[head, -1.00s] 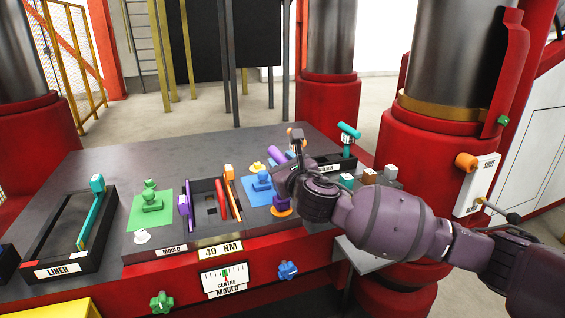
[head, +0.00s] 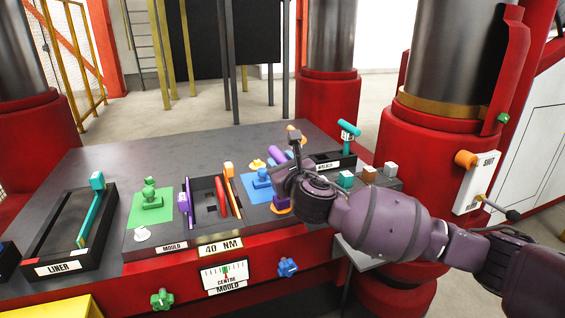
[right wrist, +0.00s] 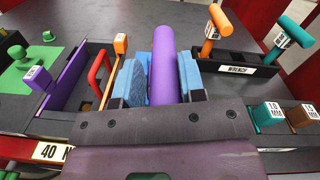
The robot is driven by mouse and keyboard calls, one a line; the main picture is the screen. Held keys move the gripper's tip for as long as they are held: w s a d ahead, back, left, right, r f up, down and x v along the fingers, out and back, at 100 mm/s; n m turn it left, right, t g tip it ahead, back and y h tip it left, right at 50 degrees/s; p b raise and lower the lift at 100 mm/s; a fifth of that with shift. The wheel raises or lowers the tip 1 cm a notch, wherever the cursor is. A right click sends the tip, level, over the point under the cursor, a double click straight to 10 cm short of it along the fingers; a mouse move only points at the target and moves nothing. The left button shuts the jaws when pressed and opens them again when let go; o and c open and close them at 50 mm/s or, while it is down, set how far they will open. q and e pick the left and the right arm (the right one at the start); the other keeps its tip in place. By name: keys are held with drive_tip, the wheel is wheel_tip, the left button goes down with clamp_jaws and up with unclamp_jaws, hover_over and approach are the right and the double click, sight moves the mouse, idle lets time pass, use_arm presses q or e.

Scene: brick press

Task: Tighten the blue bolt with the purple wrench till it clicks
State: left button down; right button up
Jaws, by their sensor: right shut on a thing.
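My right gripper (head: 286,163) is over the right part of the bench. It is shut on the purple wrench (head: 277,153). In the right wrist view the wrench's thick purple handle (right wrist: 163,65) lies between the blue finger pads. The wrench's far end is hidden by the gripper. A blue bolt-like piece (head: 262,178) stands on a blue mat just left of the gripper. I cannot tell whether the wrench touches it. My left gripper is not in view.
A rack labelled wrench (right wrist: 246,68) holds orange and teal wrenches (right wrist: 291,38). The mould tray (head: 210,203) lies left of the blue mat, then a green mat (head: 135,212) and the liner tray (head: 32,252). A 40 NM plate (head: 221,246) and gauge (head: 224,275) face front.

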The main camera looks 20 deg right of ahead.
drive_tip(key=shift+a+r+h, duration=0.1)
drive_tip(key=shift+h, duration=0.2)
drive_tip(key=shift+a+m+h+p, duration=0.1)
drive_tip(key=shift+m+h+p, duration=0.6)
drive_tip(key=shift+m+h, duration=0.15)
drive_tip(key=shift+h, duration=0.25)
drive_tip(key=shift+m+h+p, duration=0.35)
drive_tip(key=shift+h, duration=0.15)
drive_tip(key=shift+w+a+m+g+h+p, duration=0.15)
drive_tip(key=shift+m+g+h+p, duration=0.15)
drive_tip(key=shift+m+h+p, duration=0.45)
drive_tip(key=shift+m+h, duration=0.25)
drive_tip(key=shift+h, duration=0.5)
